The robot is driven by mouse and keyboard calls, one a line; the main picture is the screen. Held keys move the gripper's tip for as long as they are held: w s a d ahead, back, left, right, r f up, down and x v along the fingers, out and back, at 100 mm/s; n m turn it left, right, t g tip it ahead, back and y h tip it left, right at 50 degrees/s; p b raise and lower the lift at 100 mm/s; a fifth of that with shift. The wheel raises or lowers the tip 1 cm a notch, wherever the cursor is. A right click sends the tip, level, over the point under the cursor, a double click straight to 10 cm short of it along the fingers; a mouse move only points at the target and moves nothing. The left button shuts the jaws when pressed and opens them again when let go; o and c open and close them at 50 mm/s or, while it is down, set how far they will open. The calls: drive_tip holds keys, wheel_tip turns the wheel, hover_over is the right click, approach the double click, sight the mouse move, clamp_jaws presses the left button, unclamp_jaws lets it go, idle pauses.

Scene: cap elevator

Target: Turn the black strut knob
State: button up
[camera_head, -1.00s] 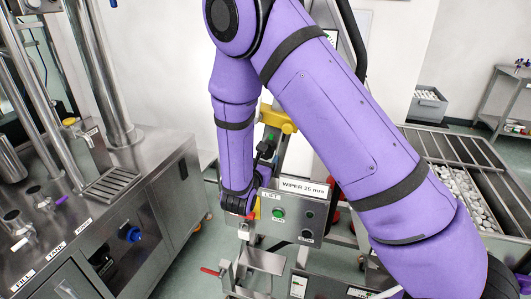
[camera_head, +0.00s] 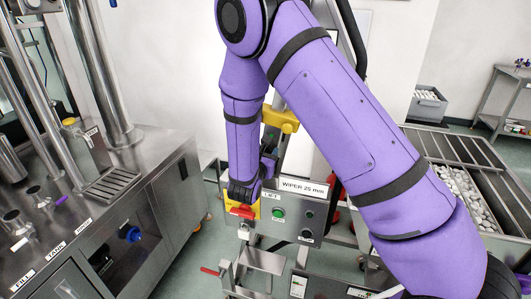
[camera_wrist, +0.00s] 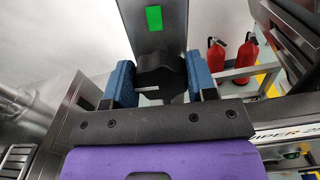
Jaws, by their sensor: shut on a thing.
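The black strut knob (camera_wrist: 158,72) shows in the wrist view, at the front of an upright grey strut (camera_wrist: 152,30) with a green mark. It has a white line that lies nearly level. My gripper (camera_wrist: 160,84) has a blue-padded finger on each side of the knob and is shut on it. In the head view my gripper (camera_head: 268,160) is at the strut, below a yellow clamp (camera_head: 281,119). There the fingers and knob are small and dark, and my arm hides part of the strut.
Below my gripper is a control panel (camera_head: 306,214) marked LIFT and WIPER 25 mm, with a red-and-yellow switch (camera_head: 243,211) close under my wrist. A steel bench (camera_head: 150,170) stands left. Two red extinguishers (camera_wrist: 232,58) are behind, right of the strut.

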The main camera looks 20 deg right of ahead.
drive_tip(key=shift+m, duration=0.3)
drive_tip(key=m, duration=0.4)
drive_tip(key=shift+s+m, duration=0.1)
drive_tip(key=shift+m, duration=0.2)
drive_tip(key=m, duration=0.4)
drive_tip(key=shift+d+f+m, duration=0.1)
drive_tip(key=shift+m, duration=0.2)
drive_tip(key=m, duration=0.4)
drive_tip(key=shift+f, duration=0.1)
drive_tip(key=shift+f+m, duration=0.1)
drive_tip(key=shift+m, duration=2.4)
drive_tip(key=o, duration=0.9)
